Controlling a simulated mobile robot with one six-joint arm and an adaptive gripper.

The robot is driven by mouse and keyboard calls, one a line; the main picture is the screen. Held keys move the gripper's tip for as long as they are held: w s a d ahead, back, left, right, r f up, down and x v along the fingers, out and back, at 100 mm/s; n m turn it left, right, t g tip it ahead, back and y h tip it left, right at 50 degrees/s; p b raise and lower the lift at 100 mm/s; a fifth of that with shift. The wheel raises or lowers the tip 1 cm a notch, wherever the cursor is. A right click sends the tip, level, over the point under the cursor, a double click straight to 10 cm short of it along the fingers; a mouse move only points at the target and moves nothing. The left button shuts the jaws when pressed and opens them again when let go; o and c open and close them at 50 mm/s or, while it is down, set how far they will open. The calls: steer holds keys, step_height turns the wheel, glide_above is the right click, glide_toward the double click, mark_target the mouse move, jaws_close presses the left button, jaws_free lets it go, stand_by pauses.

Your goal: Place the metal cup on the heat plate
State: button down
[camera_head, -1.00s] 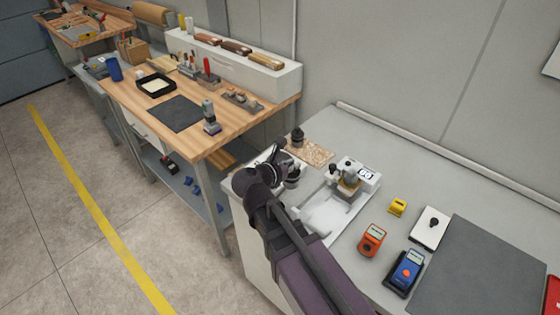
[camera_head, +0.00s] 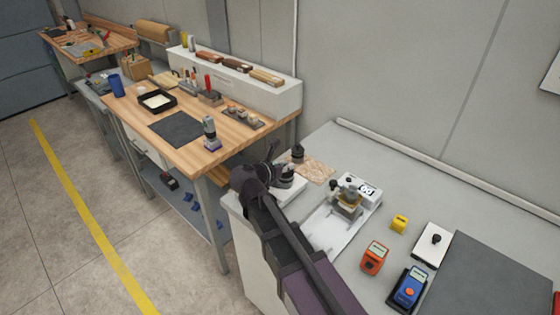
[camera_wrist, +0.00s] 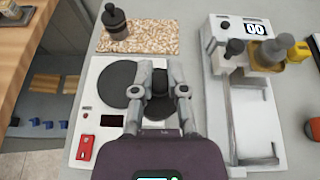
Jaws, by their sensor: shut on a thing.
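My gripper (camera_wrist: 159,91) is shut on the metal cup (camera_wrist: 150,78), a dark grey round vessel mostly hidden between the two fingers. In the head view the cup (camera_head: 286,180) is at the end of my arm. The heat plate (camera_wrist: 91,112) is a white unit with a dark round disc, a small black display and a red switch. The cup is over the right part of the heat plate, beside or overlapping the disc in the wrist view. I cannot tell whether the cup touches it.
A dark bottle (camera_wrist: 115,22) stands on a speckled board (camera_wrist: 150,38) behind the heat plate. The coater (camera_wrist: 230,105), with its display, stands close on the right. Orange (camera_head: 374,258) and blue (camera_head: 409,287) devices lie farther right. The bench's left edge is near.

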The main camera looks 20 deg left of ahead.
steer(key=w+a, duration=0.3)
steer(key=w, duration=0.3)
steer(key=shift+a+f+b, duration=0.3)
steer(key=shift+a, duration=0.1)
steer(key=shift+w+a+f+b, duration=0.1)
steer(key=shift+w+f+b, duration=0.1)
steer(key=shift+f+b, duration=0.45)
steer(key=shift+w+a+f+b, duration=0.15)
steer(key=shift+w+f+b, duration=0.05)
steer(key=shift+f+b, duration=0.4)
steer(key=shift+w+a+f+b, duration=0.1)
steer(key=shift+w+f+b, duration=0.1)
steer(key=shift+f+b, duration=0.45)
steer(key=c, duration=0.7)
jaws_free()
steer(key=shift+o, duration=0.2)
